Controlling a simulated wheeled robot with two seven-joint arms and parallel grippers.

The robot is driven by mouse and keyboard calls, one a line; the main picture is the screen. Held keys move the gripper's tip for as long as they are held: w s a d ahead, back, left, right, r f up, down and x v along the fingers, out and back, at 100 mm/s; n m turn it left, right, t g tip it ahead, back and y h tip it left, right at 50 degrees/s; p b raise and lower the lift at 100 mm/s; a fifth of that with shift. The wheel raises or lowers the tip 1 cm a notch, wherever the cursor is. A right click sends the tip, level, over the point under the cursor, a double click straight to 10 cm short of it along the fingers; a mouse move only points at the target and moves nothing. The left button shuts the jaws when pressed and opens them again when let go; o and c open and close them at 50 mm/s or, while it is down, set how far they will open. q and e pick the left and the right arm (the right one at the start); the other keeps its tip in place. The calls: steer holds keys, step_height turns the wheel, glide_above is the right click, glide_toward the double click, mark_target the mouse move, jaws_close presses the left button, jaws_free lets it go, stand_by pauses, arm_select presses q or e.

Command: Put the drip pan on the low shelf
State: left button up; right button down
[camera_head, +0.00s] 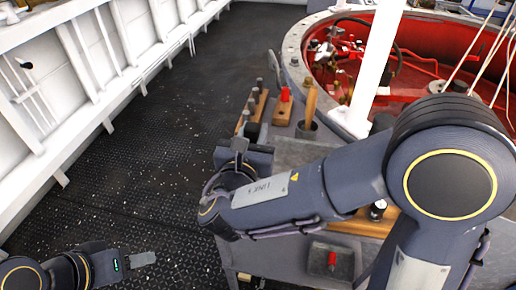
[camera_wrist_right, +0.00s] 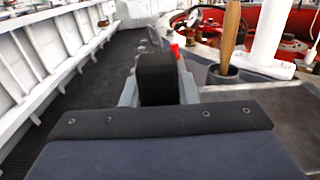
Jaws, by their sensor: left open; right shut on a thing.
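My right gripper (camera_head: 240,148) is at the left edge of the grey workbench, its arm reaching across from the right. In the right wrist view its two grey fingers (camera_wrist_right: 158,92) stand either side of a dark block. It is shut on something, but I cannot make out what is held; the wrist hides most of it. I cannot pick out the drip pan for certain. No low shelf can be made out either. My left gripper (camera_head: 142,259) is open and empty over the dark deck at the lower left.
The workbench (camera_head: 300,152) carries a wooden rack with dark pegs (camera_head: 252,108), a block with a red-topped peg (camera_head: 283,110) and a wooden-handled tool in a cup (camera_head: 308,112). A red-lined round well (camera_head: 440,60) lies behind. Open deck (camera_head: 150,130) runs between the bench and white wall.

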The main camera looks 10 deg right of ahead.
steer(key=w+f, duration=0.2)
steer(key=f, duration=0.1)
steer(key=w+f, duration=0.1)
steer(key=shift+w+d+f+b, duration=0.3)
steer(key=shift+d+f, duration=0.05)
steer(key=shift+f, duration=0.05)
steer(key=shift+w+f+b, duration=0.15)
steer(key=shift+f+b, duration=0.05)
steer(key=shift+f, duration=0.7)
steer(key=shift+w+f+b, duration=0.1)
steer(key=shift+f+b, duration=0.05)
steer(key=shift+f, duration=0.85)
steer(key=shift+f, duration=0.15)
steer(key=c, duration=1.1)
jaws_free()
